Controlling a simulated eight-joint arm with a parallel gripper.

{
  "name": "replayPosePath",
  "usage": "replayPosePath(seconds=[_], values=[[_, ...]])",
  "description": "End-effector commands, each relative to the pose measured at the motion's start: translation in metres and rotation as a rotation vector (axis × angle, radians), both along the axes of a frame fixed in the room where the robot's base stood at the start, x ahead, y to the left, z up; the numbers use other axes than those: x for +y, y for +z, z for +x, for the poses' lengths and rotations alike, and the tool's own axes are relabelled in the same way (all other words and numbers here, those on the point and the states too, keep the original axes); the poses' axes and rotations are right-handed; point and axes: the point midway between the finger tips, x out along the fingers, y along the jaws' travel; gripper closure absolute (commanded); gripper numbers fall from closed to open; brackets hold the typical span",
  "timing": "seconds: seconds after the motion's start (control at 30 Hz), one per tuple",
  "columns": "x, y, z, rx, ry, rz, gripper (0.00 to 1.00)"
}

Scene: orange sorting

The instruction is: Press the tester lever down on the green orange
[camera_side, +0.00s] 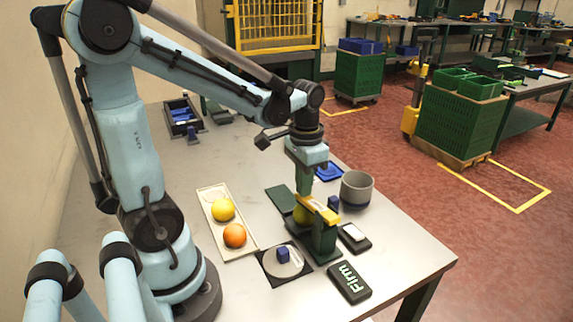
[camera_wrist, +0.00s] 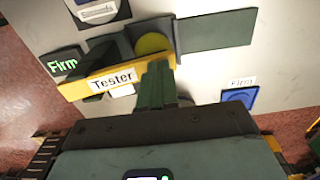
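The tester (camera_side: 325,240) is a dark green stand with a yellow lever (camera_side: 320,209); the lever carries a "Tester" label in the wrist view (camera_wrist: 112,80). The green orange (camera_side: 301,215), yellow-green in colour, sits under the lever, partly hidden by it. It also shows behind the lever in the wrist view (camera_wrist: 152,43). My gripper (camera_side: 304,190) points down at the lever's far end, its fingers together with nothing seen between them. In the wrist view the fingertips (camera_wrist: 158,66) overlap the lever's edge; I cannot tell whether they touch it.
A tray (camera_side: 212,194) holds a yellow and an orange fruit. A dark green mat (camera_side: 280,199), grey cup (camera_side: 357,190), blue pad (camera_side: 329,171), small dark device (camera_side: 354,238) and "Firm" sign (camera_side: 349,283) surround the tester. A blue block (camera_side: 283,254) sits on a round plate in front.

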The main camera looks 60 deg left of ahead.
Motion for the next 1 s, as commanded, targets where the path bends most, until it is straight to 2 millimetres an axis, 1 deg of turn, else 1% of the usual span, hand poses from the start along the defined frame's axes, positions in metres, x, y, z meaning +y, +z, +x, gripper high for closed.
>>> replayPosePath(seconds=[0.17, 1.0], values=[[0.000, 0.007, 0.000, -0.001, 0.000, 0.000, 1.00], [0.000, 0.068, 0.000, 0.000, 0.000, 0.000, 1.00]])
